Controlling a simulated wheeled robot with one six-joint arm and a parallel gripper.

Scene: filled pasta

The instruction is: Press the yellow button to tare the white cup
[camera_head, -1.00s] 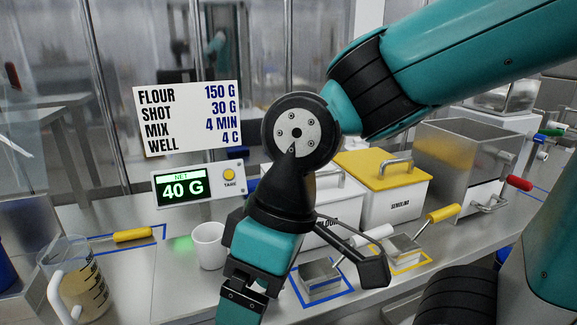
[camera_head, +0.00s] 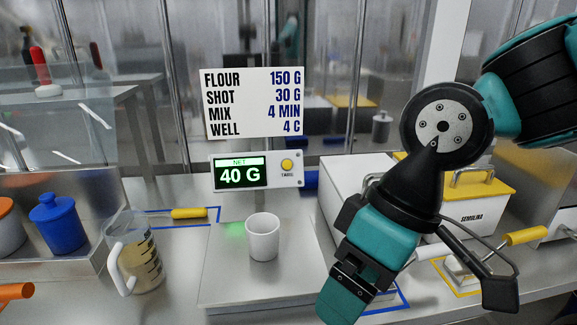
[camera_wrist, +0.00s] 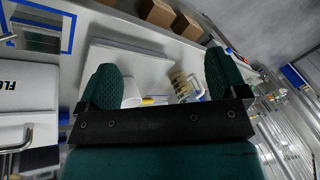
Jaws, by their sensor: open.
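The yellow button (camera_head: 287,165), labelled TARE, is on the right side of the white scale display (camera_head: 258,182), which reads NET 40 G in green. The white cup (camera_head: 263,240) stands upright on the steel scale plate (camera_head: 225,290), below the display. My gripper (camera_head: 343,297) is lower right of the button and right of the cup, apart from both. In the wrist view my gripper (camera_wrist: 163,78) has its two green fingers spread wide, with nothing held between them. The button is not identifiable in the wrist view.
A measuring jug (camera_head: 138,255) and a yellow-handled tool (camera_head: 189,213) are left of the plate. A blue canister (camera_head: 57,222) is further left. A recipe sign (camera_head: 252,102) stands above the display. White bins, one with a yellow lid (camera_head: 470,185), are behind my arm.

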